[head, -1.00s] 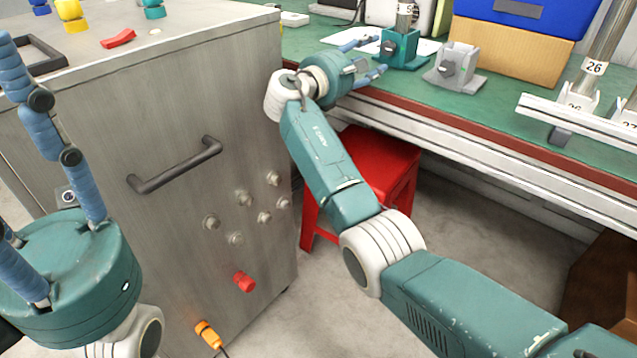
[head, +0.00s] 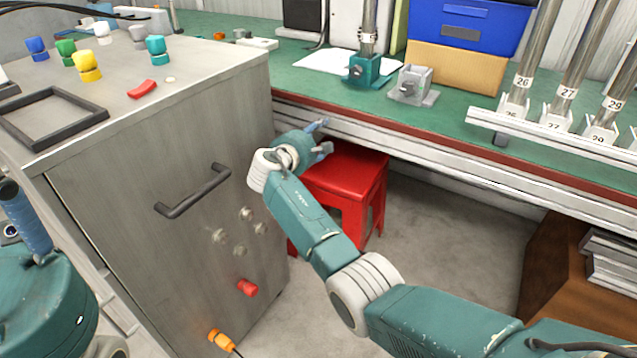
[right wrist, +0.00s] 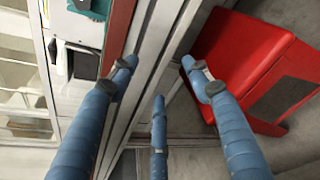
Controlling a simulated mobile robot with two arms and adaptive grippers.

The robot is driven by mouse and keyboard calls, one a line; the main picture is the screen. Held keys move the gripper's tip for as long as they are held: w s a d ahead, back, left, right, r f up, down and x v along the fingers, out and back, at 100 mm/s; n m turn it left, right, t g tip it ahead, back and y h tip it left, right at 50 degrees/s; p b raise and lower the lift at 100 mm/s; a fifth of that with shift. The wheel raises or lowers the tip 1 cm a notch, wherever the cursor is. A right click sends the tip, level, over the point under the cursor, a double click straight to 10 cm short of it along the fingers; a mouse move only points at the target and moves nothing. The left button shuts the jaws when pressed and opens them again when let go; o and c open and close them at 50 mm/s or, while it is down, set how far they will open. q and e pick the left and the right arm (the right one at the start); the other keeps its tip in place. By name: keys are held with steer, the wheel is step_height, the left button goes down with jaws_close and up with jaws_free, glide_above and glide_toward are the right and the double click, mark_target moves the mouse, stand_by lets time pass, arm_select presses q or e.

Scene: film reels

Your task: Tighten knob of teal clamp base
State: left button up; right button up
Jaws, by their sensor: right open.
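The teal clamp base (head: 368,71) stands on the green table near its front edge, with a metal rod upright in it. Its dark knob (head: 355,71) faces the front left. My right gripper (head: 321,138) is open and empty, in front of and below the table edge, apart from the clamp base. In the right wrist view its blue fingers (right wrist: 160,76) are spread with nothing between them. A teal piece at the top left there may be the clamp base. Only part of my left gripper (head: 30,225) shows at the left edge; its fingertips are mostly cut off.
A grey clamp base (head: 412,86) stands right of the teal one. A red stool (head: 350,180) is below my right gripper. A metal cabinet (head: 130,190) with a handle stands left. Numbered rods (head: 525,80) stand in a rack at the right. White paper (head: 318,62) lies behind.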

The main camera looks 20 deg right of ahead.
steer(key=s+a+f+g+y+p, duration=0.1)
steer(key=s+f+p, duration=0.2)
steer(key=f, duration=0.4)
steer(key=s+f+m+y+p, duration=0.1)
steer(key=s+f+y+p, duration=0.1)
steer(key=f, duration=0.4)
steer(key=shift+s+a+f+g+y+p, duration=0.35)
steer(key=shift+s+f+g+p, duration=0.1)
steer(key=shift+p, duration=0.5)
